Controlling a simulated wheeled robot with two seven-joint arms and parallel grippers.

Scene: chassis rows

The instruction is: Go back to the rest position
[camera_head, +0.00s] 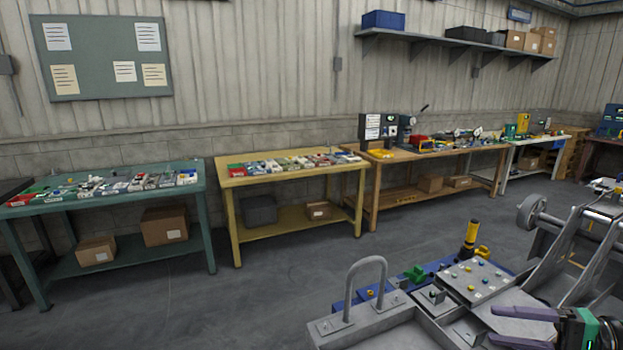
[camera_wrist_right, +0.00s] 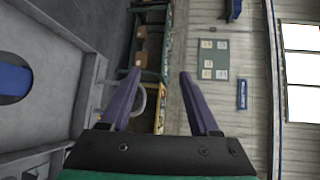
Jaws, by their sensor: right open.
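My right gripper (camera_head: 493,324) is at the bottom right of the head view, beside the grey metal chassis (camera_head: 392,332). Its two purple fingers are apart, with nothing between them. In the right wrist view the same fingers (camera_wrist_right: 160,77) stand open, and a grey curved handle shows beyond them. My left gripper is not in the head view.
A teal table (camera_head: 110,197), a yellow table (camera_head: 290,174) and a brown bench (camera_head: 440,152) line the wall, carrying many small parts. The chassis, with its upright handle (camera_head: 350,290), fills the lower right. The grey floor (camera_head: 210,310) at lower left is clear.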

